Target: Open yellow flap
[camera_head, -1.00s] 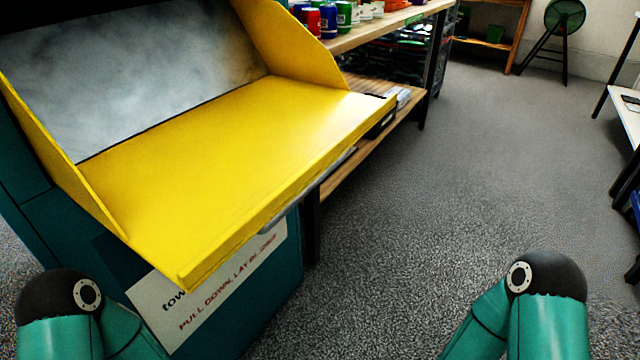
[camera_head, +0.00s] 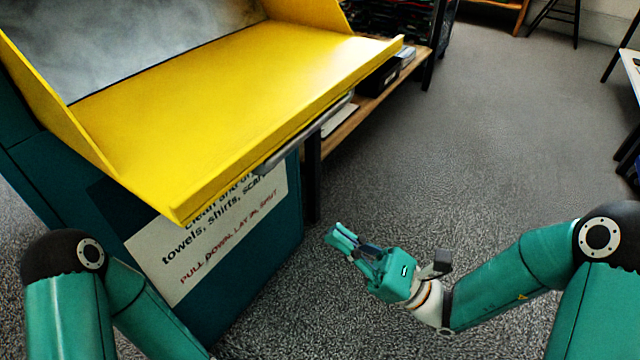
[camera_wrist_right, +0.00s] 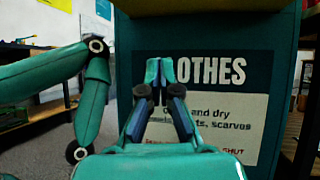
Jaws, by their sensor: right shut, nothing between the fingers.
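The yellow flap (camera_head: 230,95) is pulled down and lies open like a shelf on the teal clothes bin (camera_head: 250,250). A grey bar handle (camera_head: 305,135) runs along the underside of its front edge. My right gripper (camera_head: 336,237) is shut and empty, below and to the right of the flap's front edge, apart from it. In the right wrist view the shut fingers (camera_wrist_right: 160,72) point at the bin's front with its label (camera_wrist_right: 225,115). In the head view my left arm shows at lower left, but its gripper is out of frame.
A wooden shelf unit (camera_head: 375,100) with dark boxes stands right behind the bin. A white table (camera_head: 632,68) is at the far right edge. The grey carpet (camera_head: 490,130) between them is clear.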

